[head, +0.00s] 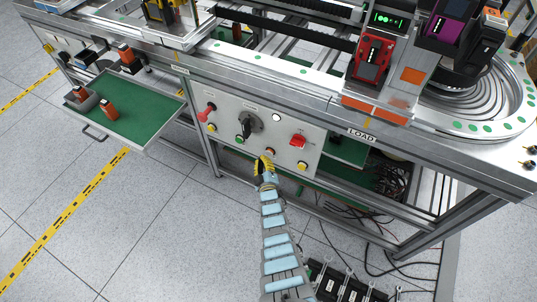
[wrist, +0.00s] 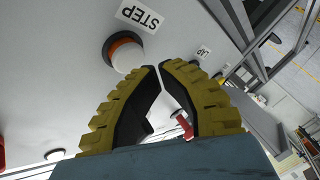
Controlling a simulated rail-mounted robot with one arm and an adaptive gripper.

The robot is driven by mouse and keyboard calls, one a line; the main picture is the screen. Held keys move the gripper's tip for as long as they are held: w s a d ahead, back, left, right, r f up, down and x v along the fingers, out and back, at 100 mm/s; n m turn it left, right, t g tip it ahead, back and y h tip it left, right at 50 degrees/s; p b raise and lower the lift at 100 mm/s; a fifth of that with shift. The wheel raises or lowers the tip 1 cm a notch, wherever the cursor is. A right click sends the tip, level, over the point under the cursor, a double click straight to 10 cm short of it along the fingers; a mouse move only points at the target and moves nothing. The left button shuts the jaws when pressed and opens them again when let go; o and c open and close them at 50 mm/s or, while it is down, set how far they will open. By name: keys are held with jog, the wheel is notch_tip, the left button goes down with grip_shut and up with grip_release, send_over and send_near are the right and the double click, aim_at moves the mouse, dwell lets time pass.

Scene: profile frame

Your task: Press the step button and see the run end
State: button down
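The step button (wrist: 124,44) shows in the wrist view under a white label reading STEP (wrist: 140,15). It has a dark collar, an orange band and a pale face. In the head view, it is a small orange-brown button (head: 270,152) low on the grey control panel (head: 228,112). My gripper (head: 265,161) is just below it in that view. In the wrist view, its yellow and black fingers (wrist: 159,66) have their tips together, with nothing between them. The tips are close beside the button; I cannot tell whether they touch it.
The panel also carries a black rotary knob (head: 250,122), a red lever (head: 206,112), a red switch (head: 298,142), a green button (head: 239,139) and a yellow button (head: 302,165). A green open drawer (head: 150,120) juts out at left. Cables (head: 385,180) hang at right.

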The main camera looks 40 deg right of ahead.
jog(key=shift+d, duration=0.15)
jog(key=shift+w+d, duration=0.1)
jog(key=shift+d, duration=0.15)
